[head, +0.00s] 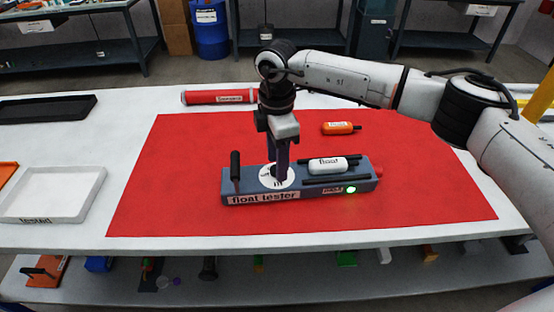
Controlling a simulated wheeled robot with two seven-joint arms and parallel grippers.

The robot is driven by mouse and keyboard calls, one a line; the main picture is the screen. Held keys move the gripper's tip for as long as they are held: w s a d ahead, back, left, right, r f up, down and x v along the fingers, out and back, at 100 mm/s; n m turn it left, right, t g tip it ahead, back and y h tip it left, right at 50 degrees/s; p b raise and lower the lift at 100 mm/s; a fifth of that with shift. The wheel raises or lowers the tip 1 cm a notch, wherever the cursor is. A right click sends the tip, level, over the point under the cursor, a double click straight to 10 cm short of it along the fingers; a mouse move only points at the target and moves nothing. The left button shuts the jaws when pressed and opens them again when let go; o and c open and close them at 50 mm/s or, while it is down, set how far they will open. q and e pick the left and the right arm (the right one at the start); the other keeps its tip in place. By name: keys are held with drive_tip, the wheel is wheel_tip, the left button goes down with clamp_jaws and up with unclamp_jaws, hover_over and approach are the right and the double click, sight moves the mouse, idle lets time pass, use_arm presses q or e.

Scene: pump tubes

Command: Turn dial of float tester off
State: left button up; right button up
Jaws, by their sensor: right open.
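The float tester (301,188) is a long blue-grey box on the red mat (180,170). A black upright handle (235,168) stands at its left end. A white round dial face (268,182) is on its top, mostly covered by my right gripper (279,168). That gripper points straight down over the dial with its jaws open; I cannot tell whether the fingers touch the knob. A white float (328,164) lies in the cradle on the tester's right half. A green light (351,190) glows on the front. My left gripper is not in view.
An orange pump part (340,128) and a red labelled tube (218,97) lie behind the tester. A white tray marked tested (50,193) is at the left, a black tray (45,109) behind it. The mat's left and front areas are clear.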

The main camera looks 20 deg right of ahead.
drive_tip(key=shift+f, duration=0.5)
drive_tip(key=c, duration=1)
drive_tip(key=shift+c, duration=0.2)
